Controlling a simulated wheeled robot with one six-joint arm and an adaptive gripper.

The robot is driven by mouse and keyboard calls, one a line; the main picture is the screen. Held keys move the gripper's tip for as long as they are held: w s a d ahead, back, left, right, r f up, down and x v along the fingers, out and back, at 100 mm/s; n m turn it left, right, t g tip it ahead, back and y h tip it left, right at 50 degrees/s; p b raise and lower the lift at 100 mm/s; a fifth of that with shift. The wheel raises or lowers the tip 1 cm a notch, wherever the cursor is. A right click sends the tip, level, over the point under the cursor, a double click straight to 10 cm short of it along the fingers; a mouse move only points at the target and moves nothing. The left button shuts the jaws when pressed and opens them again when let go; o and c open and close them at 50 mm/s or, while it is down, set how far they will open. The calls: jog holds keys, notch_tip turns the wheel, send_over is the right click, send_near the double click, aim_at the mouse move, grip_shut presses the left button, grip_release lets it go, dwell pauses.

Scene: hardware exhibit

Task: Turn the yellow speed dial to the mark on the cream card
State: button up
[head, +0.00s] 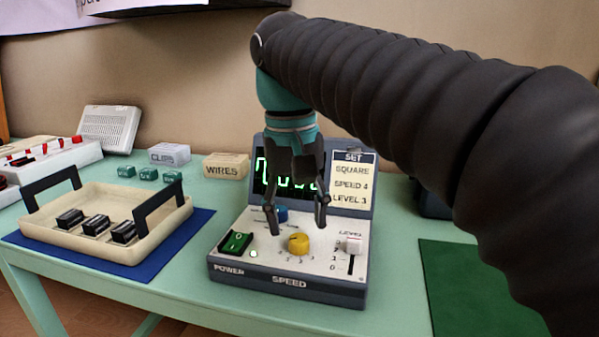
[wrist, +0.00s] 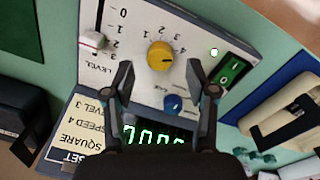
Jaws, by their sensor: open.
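The yellow speed dial (head: 298,243) sits on the sloping face of the grey and cream console, above the word SPEED. In the wrist view the dial (wrist: 160,55) has a short dark line on it, but I cannot tell for sure which number it points to. The cream card (head: 352,187) on the console's upright back reads SET, SQUARE, SPEED 4, LEVEL 3; it also shows in the wrist view (wrist: 84,128). My gripper (head: 297,225) points down over the console, open and empty, its fingertips apart on either side of the dial's near area; I see no contact.
A green power switch (head: 235,242) and a blue knob (head: 281,213) are left of and behind the dial. A white level slider (head: 352,244) is on its right. A green-lit screen (head: 270,178) stands behind. A cream tray (head: 137,243) lies left on a blue mat.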

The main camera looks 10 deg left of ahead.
aim_at(294, 239)
notch_tip(294, 239, up, 9)
jog(key=shift+a+f, duration=0.2)
jog(key=shift+s, duration=0.1)
dwell(0.4)
